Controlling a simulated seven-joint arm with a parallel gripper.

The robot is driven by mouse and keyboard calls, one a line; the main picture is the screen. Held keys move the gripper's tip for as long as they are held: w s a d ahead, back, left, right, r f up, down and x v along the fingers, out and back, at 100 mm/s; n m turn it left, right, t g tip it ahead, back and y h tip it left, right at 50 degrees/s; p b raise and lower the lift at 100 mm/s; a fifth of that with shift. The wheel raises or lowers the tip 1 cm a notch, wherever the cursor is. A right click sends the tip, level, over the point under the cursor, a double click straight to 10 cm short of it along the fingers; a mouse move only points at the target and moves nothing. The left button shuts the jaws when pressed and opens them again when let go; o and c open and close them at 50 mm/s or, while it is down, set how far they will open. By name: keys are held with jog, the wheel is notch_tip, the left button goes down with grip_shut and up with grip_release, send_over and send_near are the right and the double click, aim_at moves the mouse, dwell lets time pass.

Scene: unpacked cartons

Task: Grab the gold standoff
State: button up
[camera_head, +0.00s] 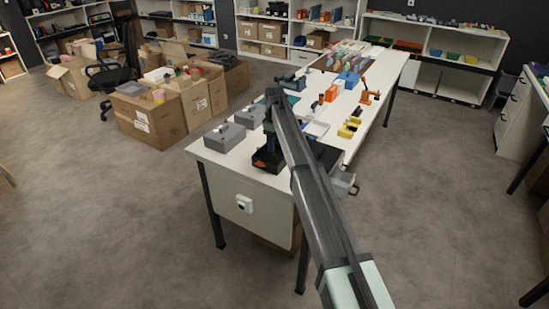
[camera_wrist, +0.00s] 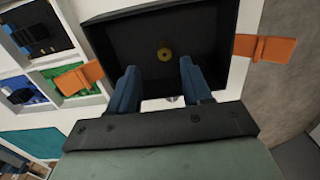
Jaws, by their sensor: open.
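The gold standoff (camera_wrist: 165,54) is a small round gold piece on the floor of a black open box (camera_wrist: 205,22) in the wrist view. My gripper (camera_wrist: 158,74) is open, with its two blue fingers spread at the near side of the box. The standoff lies ahead of the fingertips, roughly between their lines, and nothing is between the fingers except a small pale item at the box's near edge. In the head view my gripper (camera_head: 268,157) points down at the near end of the white table, and the standoff cannot be made out there.
Orange tabs (camera_wrist: 265,47) stick out on both sides of the black box. A white divided tray (camera_wrist: 62,55) with blue and green compartments lies to its left. Grey boxes (camera_head: 225,137) stand on the white table (camera_head: 212,153), left of my arm. Yellow parts (camera_head: 349,127) lie to the right.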

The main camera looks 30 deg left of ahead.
aim_at(274, 154)
jog(key=shift+s+f, duration=0.2)
jog(key=shift+f, duration=1.1)
jog(key=shift+s+f, duration=0.15)
jog(key=shift+f, duration=1.1)
jog(key=shift+c, duration=0.4)
grip_shut()
